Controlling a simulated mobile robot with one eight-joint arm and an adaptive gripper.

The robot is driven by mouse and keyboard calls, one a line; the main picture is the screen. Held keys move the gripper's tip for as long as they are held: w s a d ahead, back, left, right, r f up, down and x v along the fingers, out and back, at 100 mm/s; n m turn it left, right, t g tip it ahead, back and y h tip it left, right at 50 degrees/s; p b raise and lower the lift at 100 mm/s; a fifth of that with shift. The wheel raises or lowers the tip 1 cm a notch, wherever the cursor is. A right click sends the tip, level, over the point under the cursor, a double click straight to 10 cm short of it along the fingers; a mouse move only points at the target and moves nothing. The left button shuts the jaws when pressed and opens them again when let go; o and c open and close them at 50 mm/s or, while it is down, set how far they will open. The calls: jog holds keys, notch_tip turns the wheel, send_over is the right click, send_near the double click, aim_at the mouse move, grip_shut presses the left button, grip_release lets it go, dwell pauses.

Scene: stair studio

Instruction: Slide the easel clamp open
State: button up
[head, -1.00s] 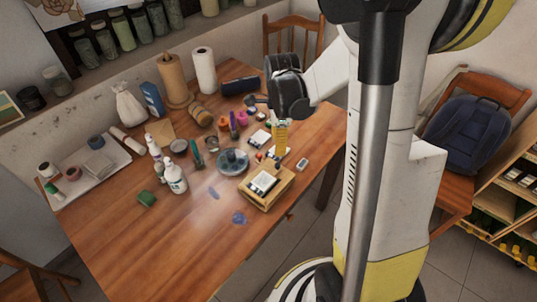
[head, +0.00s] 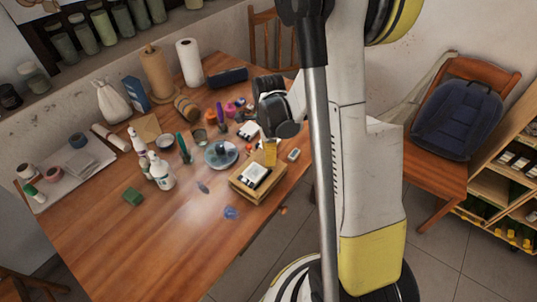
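I cannot make out the easel clamp for certain in the head view. A small wooden box or stand (head: 246,187) sits near the table's right front edge, with a black-and-white flat piece (head: 256,175) on top. The black joints of my arm hang over the table's right side, above and behind the box.
The wooden table (head: 150,245) is bare at its front left. A chair with a blue backpack (head: 457,120) and shelves (head: 505,190) stand at the right.

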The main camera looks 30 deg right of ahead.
grip_shut()
jog(key=shift+w+d, duration=0.3)
jog(key=shift+d, duration=0.6)
jog(key=shift+o, duration=1.1)
grip_release()
jog(key=shift+d, duration=0.1)
notch_tip(320, 180, up, 12)
